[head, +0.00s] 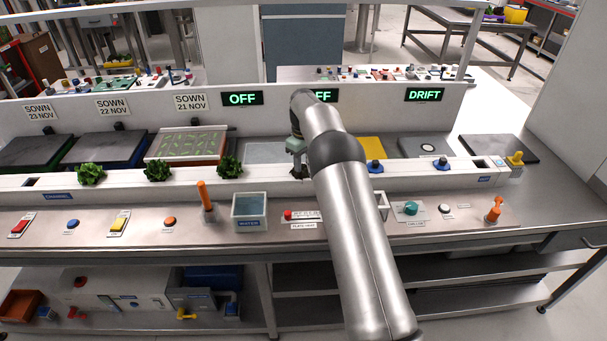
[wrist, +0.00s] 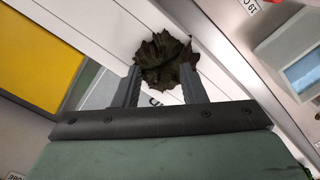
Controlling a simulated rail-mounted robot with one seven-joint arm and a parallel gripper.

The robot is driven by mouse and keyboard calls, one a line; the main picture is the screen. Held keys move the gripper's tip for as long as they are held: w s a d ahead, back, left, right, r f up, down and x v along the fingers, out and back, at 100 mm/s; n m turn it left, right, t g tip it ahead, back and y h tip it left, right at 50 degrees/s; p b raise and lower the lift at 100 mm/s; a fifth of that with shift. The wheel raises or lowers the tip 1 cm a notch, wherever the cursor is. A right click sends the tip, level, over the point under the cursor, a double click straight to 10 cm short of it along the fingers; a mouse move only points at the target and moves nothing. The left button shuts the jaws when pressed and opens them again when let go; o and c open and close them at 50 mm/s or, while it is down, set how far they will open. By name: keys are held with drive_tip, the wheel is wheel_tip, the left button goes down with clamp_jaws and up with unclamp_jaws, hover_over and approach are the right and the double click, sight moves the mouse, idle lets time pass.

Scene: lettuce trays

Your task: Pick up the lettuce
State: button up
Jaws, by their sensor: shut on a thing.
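In the head view my gripper (head: 299,172) is at the white ledge, right of centre of the row, largely hidden by my arm. Three other green lettuces, a left one (head: 90,173), a middle one (head: 157,171) and a right one (head: 230,166), sit along the ledge to the left of my gripper.
Behind the ledge are dark trays (head: 104,150), a seedling tray (head: 187,145) and a yellow panel (head: 371,148). In front are a water container (head: 249,207), an orange lever (head: 205,195), a red button (head: 288,215) and another orange lever (head: 494,209).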

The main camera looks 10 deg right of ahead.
drive_tip(key=shift+r, duration=0.1)
wheel_tip(320, 180, up, 10)
drive_tip(key=shift+f+b, duration=0.1)
drive_tip(key=shift+b, duration=0.5)
idle(0.5)
